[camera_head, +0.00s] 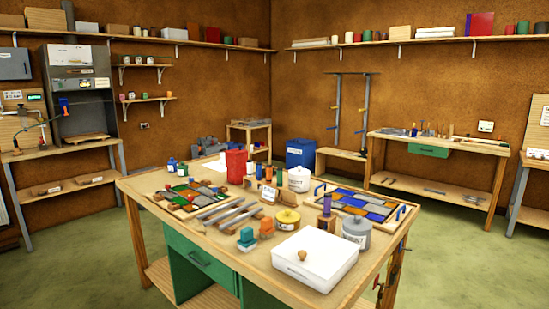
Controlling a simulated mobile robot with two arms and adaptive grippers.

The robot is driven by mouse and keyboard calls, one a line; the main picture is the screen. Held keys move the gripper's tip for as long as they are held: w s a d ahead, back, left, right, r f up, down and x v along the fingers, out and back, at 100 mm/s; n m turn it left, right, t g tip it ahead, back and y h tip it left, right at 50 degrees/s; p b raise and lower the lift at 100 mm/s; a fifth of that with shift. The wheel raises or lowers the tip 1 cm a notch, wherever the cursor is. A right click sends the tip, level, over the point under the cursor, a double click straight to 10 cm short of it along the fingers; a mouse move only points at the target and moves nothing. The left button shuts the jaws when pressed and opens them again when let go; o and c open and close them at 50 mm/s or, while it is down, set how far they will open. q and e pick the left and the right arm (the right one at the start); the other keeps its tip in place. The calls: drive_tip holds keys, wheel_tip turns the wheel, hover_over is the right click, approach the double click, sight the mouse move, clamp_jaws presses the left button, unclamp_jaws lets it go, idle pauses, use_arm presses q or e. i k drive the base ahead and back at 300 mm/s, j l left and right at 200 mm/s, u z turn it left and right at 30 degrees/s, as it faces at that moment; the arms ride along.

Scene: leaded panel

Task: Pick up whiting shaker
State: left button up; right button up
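Several containers stand on the wooden workbench (180,226), and their labels are too small to read. A grey metal can (357,231) with a pale label stands upright near the right edge, behind the white box. A white lidded jar (299,179) stands upright near the far edge. I cannot tell for certain which is the whiting shaker. Neither of my grippers is in view.
A white lidded box (314,258) sits at the near right. A glass panel (362,206) lies on the right and another panel (188,197) on the left. Metal strips (226,212), a red container (236,166) and small bottles (172,166) crowd the bench. Green floor (455,250) is open at right.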

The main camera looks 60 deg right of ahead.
sight(222, 152)
drive_tip(key=z, duration=1.7)
drive_tip(key=i+l+z, duration=0.2)
drive_tip(key=l, duration=0.2)
drive_tip(key=l+z, duration=0.2)
drive_tip(key=l, duration=0.15)
drive_tip(key=i+l+z, duration=0.5)
drive_tip(key=i+l, duration=0.15)
drive_tip(key=i+l+z, duration=0.3)
drive_tip(key=i+l, duration=0.15)
drive_tip(key=i+l+z, duration=0.3)
drive_tip(key=i, duration=0.2)
drive_tip(key=i+l+z, duration=0.1)
drive_tip(key=i+z, duration=0.15)
drive_tip(key=i, duration=0.3)
drive_tip(key=i+u, duration=0.1)
drive_tip(key=i, duration=0.6)
drive_tip(key=i+l+u, duration=0.15)
drive_tip(key=i, duration=0.55)
drive_tip(key=i+l+u, duration=0.1)
drive_tip(key=i, duration=0.55)
drive_tip(key=i+j+u, duration=0.2)
drive_tip(key=i+u, duration=0.25)
drive_tip(key=i+j+u, duration=0.1)
drive_tip(key=i+u, duration=0.2)
drive_tip(key=u, duration=0.2)
drive_tip(key=i+l+u, duration=0.15)
drive_tip(key=i+u, duration=0.3)
drive_tip(key=i+l+u, duration=0.2)
drive_tip(key=i+u, duration=0.15)
drive_tip(key=u, duration=0.15)
